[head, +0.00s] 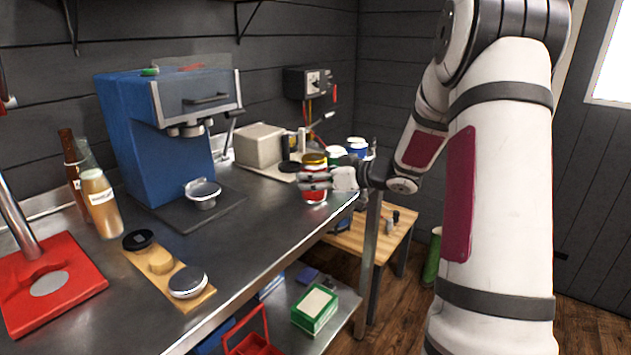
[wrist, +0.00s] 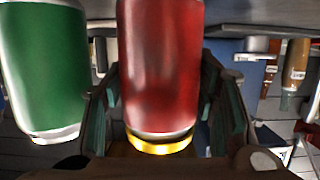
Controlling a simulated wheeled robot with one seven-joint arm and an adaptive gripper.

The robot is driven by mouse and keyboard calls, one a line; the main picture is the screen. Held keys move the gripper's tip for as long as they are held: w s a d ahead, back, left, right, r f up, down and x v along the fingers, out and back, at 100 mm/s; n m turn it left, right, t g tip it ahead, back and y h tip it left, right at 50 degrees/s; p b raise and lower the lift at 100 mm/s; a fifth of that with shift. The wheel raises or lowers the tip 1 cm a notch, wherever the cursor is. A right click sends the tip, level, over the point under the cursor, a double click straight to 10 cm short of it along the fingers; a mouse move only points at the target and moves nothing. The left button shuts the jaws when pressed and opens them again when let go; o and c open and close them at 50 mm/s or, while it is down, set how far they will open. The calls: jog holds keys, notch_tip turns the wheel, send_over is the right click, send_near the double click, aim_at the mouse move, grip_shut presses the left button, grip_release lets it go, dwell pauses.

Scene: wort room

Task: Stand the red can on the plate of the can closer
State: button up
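The red can (head: 315,195) has a gold-coloured end (head: 314,159) and stands upright near the right end of the steel counter. My gripper (head: 318,181) reaches it from the right, its fingers on either side. In the wrist view the red can (wrist: 160,65) fills the space between the fingers (wrist: 160,95). The finger pads lie very close to its sides; firm contact cannot be made out. The blue machine (head: 165,150) with a side lever looks like the can closer. Its round silver plate (head: 203,188) is under the head and looks empty.
A green can (wrist: 45,70) stands close beside the red one. Bottles (head: 101,203) and a red stand (head: 50,290) are at the left. A wooden board (head: 168,268) with round pieces lies in front. Counter between the blue machine and red can is mostly clear.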

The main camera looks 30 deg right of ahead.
jog(key=shift+r, duration=0.15)
jog(key=shift+r+p, duration=0.95)
jog(key=shift+p, duration=0.3)
jog(key=shift+f, duration=0.1)
